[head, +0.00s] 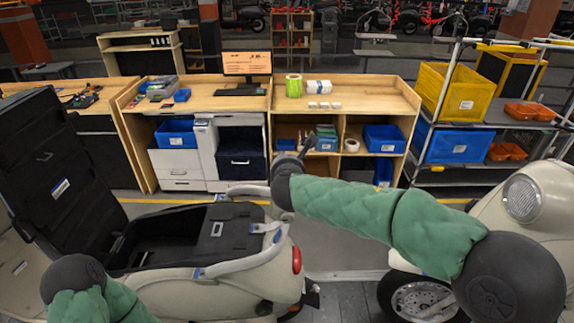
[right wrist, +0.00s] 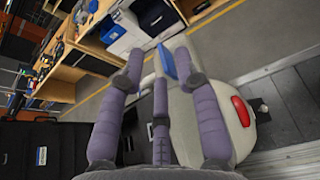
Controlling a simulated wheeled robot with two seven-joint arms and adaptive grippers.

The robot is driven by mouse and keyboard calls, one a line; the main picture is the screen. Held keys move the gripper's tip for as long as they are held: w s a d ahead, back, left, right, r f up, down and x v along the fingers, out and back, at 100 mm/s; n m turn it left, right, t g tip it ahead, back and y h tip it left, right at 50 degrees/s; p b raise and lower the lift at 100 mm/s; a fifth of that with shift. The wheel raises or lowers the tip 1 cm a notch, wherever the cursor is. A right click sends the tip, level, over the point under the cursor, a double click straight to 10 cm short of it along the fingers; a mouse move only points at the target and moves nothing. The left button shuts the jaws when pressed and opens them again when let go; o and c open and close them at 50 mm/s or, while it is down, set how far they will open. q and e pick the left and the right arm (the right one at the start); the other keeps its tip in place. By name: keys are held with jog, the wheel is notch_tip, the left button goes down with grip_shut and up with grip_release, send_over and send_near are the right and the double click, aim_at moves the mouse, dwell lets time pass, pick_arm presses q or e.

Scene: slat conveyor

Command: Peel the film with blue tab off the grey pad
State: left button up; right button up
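A cream scooter (head: 250,277) stands in front of me with its dark seat compartment open. A small blue tab (head: 267,227) lies at its rear upper edge. The right wrist view shows a blue piece (right wrist: 167,62) just beyond my fingers, above the cream body. I cannot clearly make out the grey pad or the film's edges. My right gripper (right wrist: 158,70) has its fingers spread and nothing held between them; whether a finger touches the blue piece is unclear. My left arm (head: 90,300) enters at the lower left, its gripper out of view.
A raised black lid (head: 55,180) stands at left. The scooter's red tail light (head: 297,260) is near the tab. A wooden workbench (head: 345,95) with bins is behind. Another cream vehicle (head: 525,205) is at right. Grey floor lies between.

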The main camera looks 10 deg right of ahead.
jog(key=shift+x, duration=1.8)
jog(key=shift+s+r, duration=0.1)
grip_shut()
